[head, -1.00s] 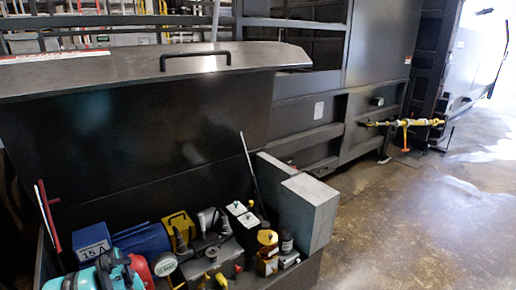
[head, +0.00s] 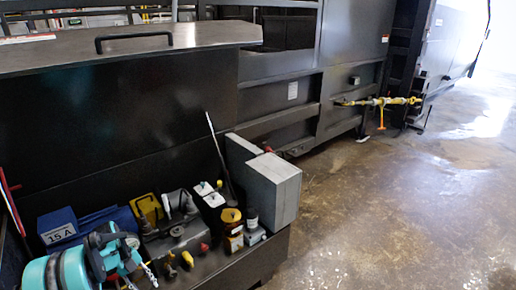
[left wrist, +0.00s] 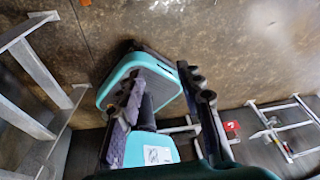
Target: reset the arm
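My left gripper (left wrist: 160,78) shows in the left wrist view with its two dark fingers spread apart. Nothing is held between them. Behind the fingers are teal and black parts of my own body over the brown floor.
Dark compactor machinery (head: 350,55) is behind. The concrete floor (head: 400,215) at right is clear.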

